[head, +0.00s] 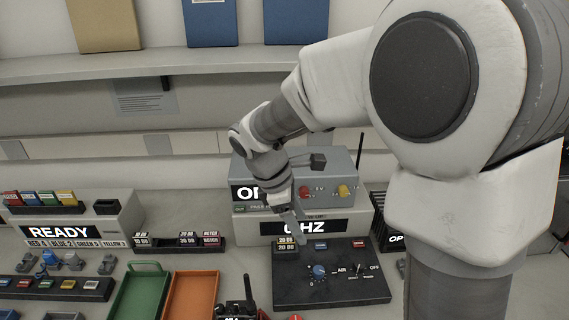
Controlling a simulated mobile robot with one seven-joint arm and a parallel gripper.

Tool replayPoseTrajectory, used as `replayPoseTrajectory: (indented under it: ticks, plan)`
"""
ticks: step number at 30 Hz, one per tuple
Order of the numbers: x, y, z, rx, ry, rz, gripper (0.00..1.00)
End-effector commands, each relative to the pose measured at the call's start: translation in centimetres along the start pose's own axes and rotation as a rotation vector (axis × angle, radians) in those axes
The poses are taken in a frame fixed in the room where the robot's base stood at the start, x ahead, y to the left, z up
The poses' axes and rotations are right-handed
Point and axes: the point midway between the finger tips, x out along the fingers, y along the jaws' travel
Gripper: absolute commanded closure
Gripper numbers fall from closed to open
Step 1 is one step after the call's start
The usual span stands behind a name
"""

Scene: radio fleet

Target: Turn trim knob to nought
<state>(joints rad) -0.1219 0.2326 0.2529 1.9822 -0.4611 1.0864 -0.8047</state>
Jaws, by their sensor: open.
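A blue knob (320,271) with pale marks around it sits on a dark control panel (345,291) on the bench. A small 0 is printed below left of the knob; which way its pointer faces is too small to tell. No label reading trim is legible. My gripper (297,235) points down at the panel's back edge, up and left of the blue knob, in front of a grey unit. It is open and seems empty; the gap between its fingers is hard to see from here.
The grey unit (327,171) behind carries a red knob (305,193) and a yellow knob (343,191). A small lever (358,270) is right of the blue knob. A green tray (142,296), an orange tray (191,296) and a black handheld radio (236,310) stand left.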

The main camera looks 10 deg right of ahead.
Motion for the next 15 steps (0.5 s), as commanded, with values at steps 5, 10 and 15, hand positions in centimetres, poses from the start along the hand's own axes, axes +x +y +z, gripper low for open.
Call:
replayPoseTrajectory:
  ticks: [5, 10, 15]
  plan:
    - [1.8, 0.9, -2.0, -0.140, -0.029, -0.022, 0.33]
    - [2.8, 1.1, -2.4, -0.170, -0.035, -0.026, 0.33]
    - [5.4, 0.9, -2.2, -0.167, -0.036, -0.029, 0.33]
